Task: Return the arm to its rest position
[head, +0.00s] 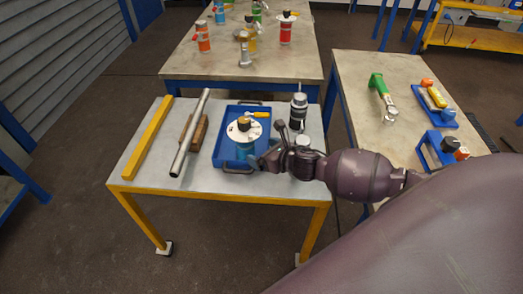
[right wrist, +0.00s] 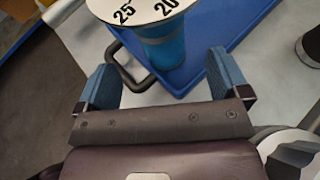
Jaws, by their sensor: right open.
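My right gripper (head: 268,148) is over the near right side of the small table, at the right edge of a blue tray (head: 228,165). In the right wrist view my right gripper (right wrist: 162,78) is open, with nothing between its two blue fingers. A blue vessel with a white numbered flange (head: 244,130) stands upright in the tray. In the right wrist view the vessel (right wrist: 168,48) is just beyond the fingertips, apart from them; the numbers 25 and 20 show on its flange. My left gripper is not in view.
A metal pipe (head: 190,132) rests on a wooden block beside a yellow bar (head: 148,140). A black and silver cylinder (head: 298,108) stands right of the tray. A yellow-handled tool (head: 259,114) lies at the tray's far side. A side table (head: 365,75) with tools stands right.

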